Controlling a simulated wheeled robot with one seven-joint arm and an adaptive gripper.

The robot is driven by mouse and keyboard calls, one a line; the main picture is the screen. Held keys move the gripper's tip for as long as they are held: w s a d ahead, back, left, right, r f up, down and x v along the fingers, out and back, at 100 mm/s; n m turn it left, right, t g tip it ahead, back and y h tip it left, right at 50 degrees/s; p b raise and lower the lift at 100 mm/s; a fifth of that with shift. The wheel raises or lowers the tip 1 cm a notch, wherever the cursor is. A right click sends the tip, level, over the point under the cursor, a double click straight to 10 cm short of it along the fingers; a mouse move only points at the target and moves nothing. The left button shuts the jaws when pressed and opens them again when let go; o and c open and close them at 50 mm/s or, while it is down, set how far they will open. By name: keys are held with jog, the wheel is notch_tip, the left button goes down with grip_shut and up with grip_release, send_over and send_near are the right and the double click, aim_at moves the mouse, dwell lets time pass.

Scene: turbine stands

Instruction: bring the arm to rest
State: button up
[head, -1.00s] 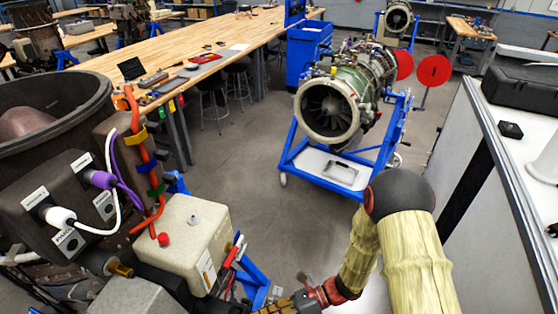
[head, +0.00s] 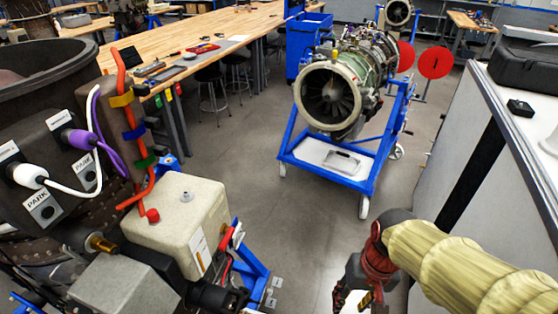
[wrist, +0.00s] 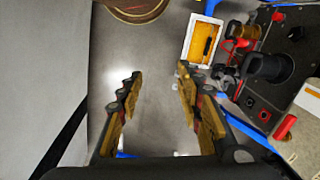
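My arm, in a pale yellow sleeve, comes in from the lower right of the head view. My gripper (head: 352,298) hangs low there, partly cut off by the bottom edge. In the wrist view my gripper (wrist: 157,82) has its two yellow-and-black fingers spread apart. Only grey floor shows between them, and they hold nothing.
At left stands a turbine unit with a white plug (head: 30,176), a purple plug (head: 82,140) and a beige box (head: 178,225). An engine on a blue stand (head: 325,168) is ahead. A white-walled counter (head: 500,120) is at right. Floor (head: 240,150) between is clear.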

notch_tip(320, 180, up, 7)
jog(key=s+d+n+t+h+b, duration=0.1)
jog(key=d+t+b, duration=0.1)
jog(key=t+b, duration=0.3)
jog(key=shift+s+d+f+b, duration=0.15)
jog(key=shift+d+b, duration=0.15)
jog(key=shift+b, duration=0.1)
jog(key=shift+c, duration=0.8)
jog(key=shift+a, duration=0.1)
